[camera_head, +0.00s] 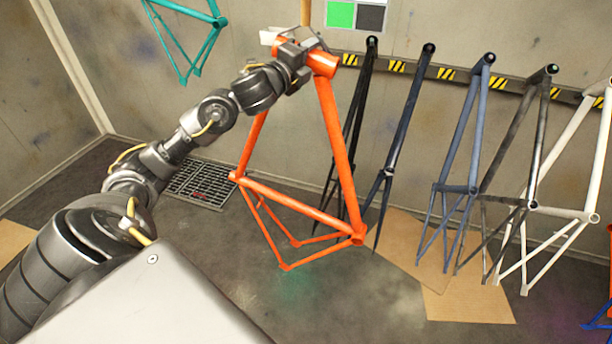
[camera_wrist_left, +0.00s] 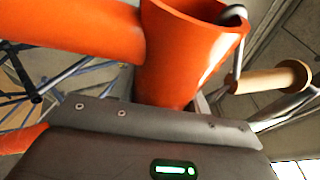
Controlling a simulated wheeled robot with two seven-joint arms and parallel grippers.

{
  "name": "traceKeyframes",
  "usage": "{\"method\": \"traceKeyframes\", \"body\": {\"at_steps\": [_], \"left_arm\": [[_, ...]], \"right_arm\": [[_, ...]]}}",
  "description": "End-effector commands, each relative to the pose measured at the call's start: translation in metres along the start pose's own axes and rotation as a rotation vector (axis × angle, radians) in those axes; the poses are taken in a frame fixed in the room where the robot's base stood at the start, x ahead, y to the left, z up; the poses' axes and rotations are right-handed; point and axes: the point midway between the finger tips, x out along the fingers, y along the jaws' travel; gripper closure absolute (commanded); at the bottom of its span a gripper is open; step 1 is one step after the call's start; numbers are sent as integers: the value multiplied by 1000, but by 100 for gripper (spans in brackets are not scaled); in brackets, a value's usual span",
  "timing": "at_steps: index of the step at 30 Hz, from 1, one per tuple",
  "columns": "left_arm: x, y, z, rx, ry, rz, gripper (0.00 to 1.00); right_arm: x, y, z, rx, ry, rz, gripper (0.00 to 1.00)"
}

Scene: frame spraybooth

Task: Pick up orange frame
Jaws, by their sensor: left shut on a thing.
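The orange frame (camera_head: 335,145) hangs upright in the middle of the head view, its head tube at the top and its rear triangle low over the floor. My left gripper (camera_head: 305,55) is at its top end, shut on the frame by the head tube. In the left wrist view the orange head tube (camera_wrist_left: 185,50) stands close against the gripper body, with a tube running off to the left. The fingertips are mostly hidden there. A metal hook end (camera_wrist_left: 233,14) shows at the tube's open top. My right gripper is not in view.
A striped rail (camera_head: 445,74) on the wall carries several frames, among them a dark blue one (camera_head: 405,115) and a white one (camera_head: 565,150). A teal frame (camera_head: 186,40) hangs at upper left. A floor grate (camera_head: 200,185) and cardboard sheets (camera_head: 460,300) lie below.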

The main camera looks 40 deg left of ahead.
Motion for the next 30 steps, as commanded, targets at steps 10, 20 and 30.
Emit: {"method": "traceKeyframes", "body": {"at_steps": [10,20,30], "left_arm": [[0,-5,2,-2,-3,-8,100],[2,-22,8,-1,-5,-12,100],[0,-38,12,1,-5,-9,100]], "right_arm": [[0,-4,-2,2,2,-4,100],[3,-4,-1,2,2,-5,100],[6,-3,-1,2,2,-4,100]]}}
